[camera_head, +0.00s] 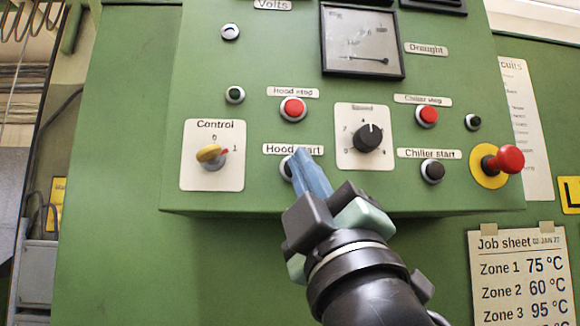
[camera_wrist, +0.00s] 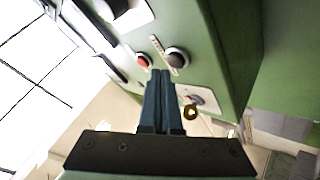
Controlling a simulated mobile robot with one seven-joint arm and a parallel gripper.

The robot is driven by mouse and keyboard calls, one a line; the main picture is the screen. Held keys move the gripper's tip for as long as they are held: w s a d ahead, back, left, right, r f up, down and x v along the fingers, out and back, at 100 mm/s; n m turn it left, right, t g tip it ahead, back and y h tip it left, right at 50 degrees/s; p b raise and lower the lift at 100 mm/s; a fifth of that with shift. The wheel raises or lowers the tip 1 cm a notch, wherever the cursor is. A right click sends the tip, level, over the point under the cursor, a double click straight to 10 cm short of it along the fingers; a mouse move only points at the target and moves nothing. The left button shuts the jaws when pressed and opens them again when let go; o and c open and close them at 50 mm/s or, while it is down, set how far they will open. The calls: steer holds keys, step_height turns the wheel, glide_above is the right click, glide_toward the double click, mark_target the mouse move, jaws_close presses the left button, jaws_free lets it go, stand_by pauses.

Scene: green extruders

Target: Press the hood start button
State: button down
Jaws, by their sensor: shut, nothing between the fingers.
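The hood start button (camera_head: 285,169) is a dark round button with a pale ring, under the "Hood start" label (camera_head: 292,149) on the green panel. In the head view my gripper (camera_head: 301,154) covers much of the button and part of the label. Its blue fingers are together and empty, pointing at the panel. In the wrist view the dark button (camera_wrist: 177,57) shows just beyond and right of the fingertips (camera_wrist: 160,72). I cannot tell whether the fingertips touch the panel. The red hood stop button (camera_head: 293,109) sits above the hood start button.
The yellow control switch (camera_head: 211,154) is to the left. The black speed knob (camera_head: 369,137) is to the right, then the chiller start button (camera_head: 432,171) and a red mushroom button (camera_head: 508,158) that sticks out. A gauge (camera_head: 362,40) is above.

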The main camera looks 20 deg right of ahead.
steer(key=shift+w, duration=0.1)
steer(key=shift+w+d, duration=0.1)
steer(key=shift+w, duration=0.2)
steer(key=shift+w+d, duration=0.1)
steer(key=shift+w, duration=0.25)
stand_by(1.1)
steer(key=shift+s, duration=0.1)
steer(key=shift+s+a+b, duration=0.2)
steer(key=shift+s+b, duration=0.15)
steer(key=shift+s, duration=0.3)
steer(key=shift+s+a+b, duration=0.15)
steer(key=shift+s+a, duration=0.1)
steer(key=shift+s, duration=0.55)
steer(key=shift+s+a+b, duration=0.2)
steer(key=shift+s, duration=0.6)
steer(key=shift+s+a+b, duration=0.15)
steer(key=shift+s+a, duration=0.1)
steer(key=shift+s, duration=0.55)
